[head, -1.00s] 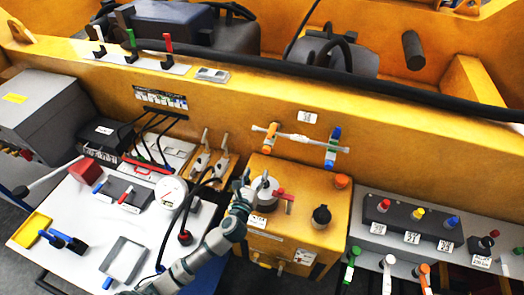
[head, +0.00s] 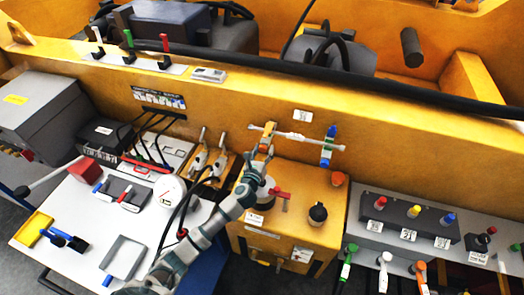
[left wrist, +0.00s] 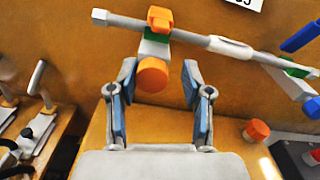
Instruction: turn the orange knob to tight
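The orange knob (left wrist: 153,75) faces me at the near end of a clamp with a green band and an orange upper part, on a pale horizontal bar (left wrist: 215,42). In the left wrist view my left gripper (left wrist: 157,78) is open, with one finger on each side of the knob. The left finger is close to the knob and a gap shows on the right; contact is unclear. In the head view the orange clamp (head: 268,137) sits just beyond my left gripper (head: 260,158), which partly hides the knob. My right gripper is out of view.
A second clamp, blue and green (head: 328,147), is on the same bar to the right. Below stands a yellow box (head: 290,225) with a red-handled valve, a black knob (head: 318,213) and an orange cap (head: 338,179). The yellow wall is close behind the bar.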

